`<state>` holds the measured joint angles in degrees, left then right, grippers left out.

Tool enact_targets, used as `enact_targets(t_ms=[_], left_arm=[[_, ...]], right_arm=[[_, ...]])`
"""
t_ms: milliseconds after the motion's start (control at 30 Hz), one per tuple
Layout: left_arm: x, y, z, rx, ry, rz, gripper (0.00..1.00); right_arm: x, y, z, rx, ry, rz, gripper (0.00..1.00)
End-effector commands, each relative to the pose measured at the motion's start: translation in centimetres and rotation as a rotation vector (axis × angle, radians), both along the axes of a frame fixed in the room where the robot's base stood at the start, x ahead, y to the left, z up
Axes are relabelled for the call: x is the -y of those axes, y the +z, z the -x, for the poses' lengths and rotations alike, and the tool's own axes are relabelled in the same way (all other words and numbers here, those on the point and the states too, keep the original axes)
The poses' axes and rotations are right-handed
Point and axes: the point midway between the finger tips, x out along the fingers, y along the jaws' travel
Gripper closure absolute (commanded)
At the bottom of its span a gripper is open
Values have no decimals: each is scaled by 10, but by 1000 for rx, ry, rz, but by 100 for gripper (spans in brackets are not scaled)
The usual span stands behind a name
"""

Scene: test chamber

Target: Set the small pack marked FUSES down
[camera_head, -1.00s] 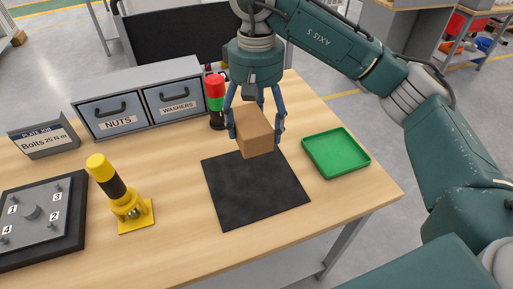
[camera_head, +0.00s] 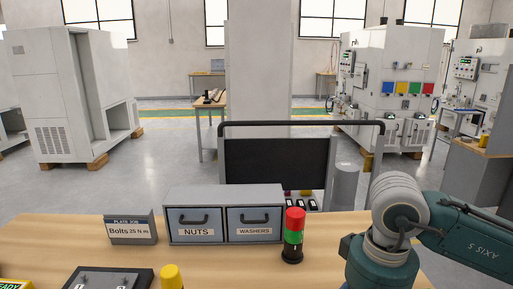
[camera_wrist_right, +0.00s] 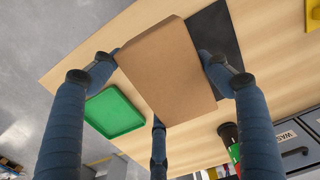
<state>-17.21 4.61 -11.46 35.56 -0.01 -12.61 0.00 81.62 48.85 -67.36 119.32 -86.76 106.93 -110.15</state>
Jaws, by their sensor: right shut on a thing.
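A plain brown box-shaped pack (camera_wrist_right: 172,82) fills the middle of the right wrist view; no FUSES marking shows on its visible faces. My right gripper (camera_wrist_right: 157,72) has its blue fingers closed around the pack. Behind the pack are the wooden table and part of a black mat (camera_wrist_right: 219,38). Whether the pack touches anything below is hidden. In the head view only part of my right arm shows at the lower right; its gripper and the pack are below the frame. My left gripper is in neither view.
A green tray (camera_wrist_right: 115,112) lies near the table edge in the wrist view. In the head view, a red-green signal light (camera_head: 293,237) stands beside the NUTS and WASHERS drawers (camera_head: 225,196). A yellow-topped tool (camera_head: 171,277) and a dark plate (camera_head: 88,281) are at the front.

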Motion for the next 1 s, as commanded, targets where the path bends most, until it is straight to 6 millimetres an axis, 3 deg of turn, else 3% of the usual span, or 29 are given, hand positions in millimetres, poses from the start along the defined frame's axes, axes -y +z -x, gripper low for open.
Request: enact_targets(t_ms=[367, 667, 1000], left_arm=[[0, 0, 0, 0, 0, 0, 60], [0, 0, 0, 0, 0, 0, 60], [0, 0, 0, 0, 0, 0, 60]], right_arm=[[0, -1, 1, -2, 0, -2, 57], [1, -46, 37, -2, 1, 1, 57], [-1, -51, 41, -1, 0, -3, 57]])
